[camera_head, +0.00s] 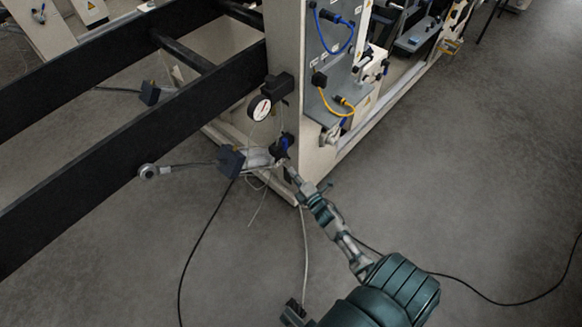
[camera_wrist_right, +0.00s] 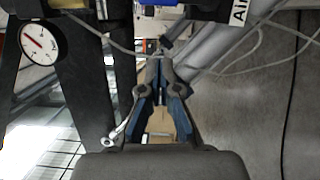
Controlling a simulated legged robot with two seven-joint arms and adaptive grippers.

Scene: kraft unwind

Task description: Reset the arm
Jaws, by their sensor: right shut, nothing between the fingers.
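My right arm reaches up from the lower right in the head view, with its gripper (camera_head: 291,176) at the lower front corner of the beige machine (camera_head: 306,172). The gripper is just below a small blue-and-black valve fitting (camera_head: 283,146). In the right wrist view the right gripper's fingers (camera_wrist_right: 161,66) come together with nothing seen between them. They are close to thin tubes and fittings at the top of that view; whether they touch cannot be told. My left gripper is not in view.
A pressure gauge (camera_head: 260,107) sits on the machine left of the fittings. Black beams (camera_head: 120,155) run to the left, with a metal lever (camera_head: 180,167) below. A blue cable (camera_head: 338,48) and yellow cable (camera_head: 337,108) hang on the panel. Grey floor (camera_head: 470,190) at right is mostly clear.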

